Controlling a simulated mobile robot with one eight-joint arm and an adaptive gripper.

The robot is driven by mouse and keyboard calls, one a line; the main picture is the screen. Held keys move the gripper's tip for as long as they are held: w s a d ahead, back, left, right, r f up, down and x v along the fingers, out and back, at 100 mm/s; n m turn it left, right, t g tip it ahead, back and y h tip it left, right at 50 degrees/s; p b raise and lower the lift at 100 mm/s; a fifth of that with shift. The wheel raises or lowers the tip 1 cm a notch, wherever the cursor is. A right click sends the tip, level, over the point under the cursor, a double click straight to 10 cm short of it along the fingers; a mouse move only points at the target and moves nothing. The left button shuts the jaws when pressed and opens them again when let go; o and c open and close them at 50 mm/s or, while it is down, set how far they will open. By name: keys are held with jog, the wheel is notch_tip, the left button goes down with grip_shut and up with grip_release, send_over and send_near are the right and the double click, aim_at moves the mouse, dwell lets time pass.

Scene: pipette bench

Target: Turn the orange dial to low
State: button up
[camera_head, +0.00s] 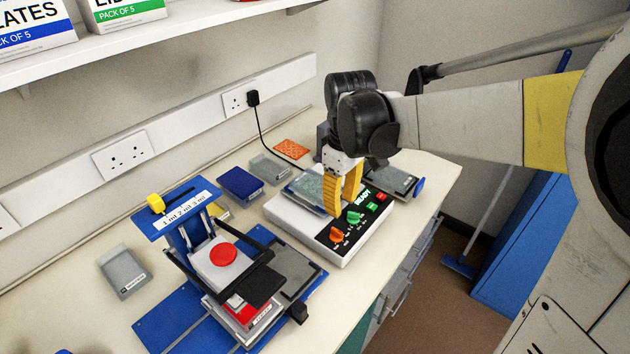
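The orange dial (337,235) sits on the black front panel of a white bench device (345,258). A green dial (354,217) is beside it, up and to the right, and small lit buttons and a green "READY" text are further along the panel. The markings around the orange dial are too small to read, so its setting cannot be told. My gripper (342,205) points down over the device, with its two yellow fingers apart and nothing seen between them. The fingertips are above and behind the dials in the picture and appear clear of the orange dial.
A blue-and-white apparatus with a red button (223,254) and a yellow slider (156,203) stands left of the device. Several small boxes, including a blue box (240,184), lie behind. A grey tray (394,181) is to the right. A shelf (150,38) overhangs the bench's back.

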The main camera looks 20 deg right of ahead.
aim_at(339, 232)
notch_tip(339, 232, down, 10)
jog(key=b, duration=0.3)
jog(key=shift+s+b, duration=0.15)
jog(key=shift+b, duration=0.15)
grip_shut()
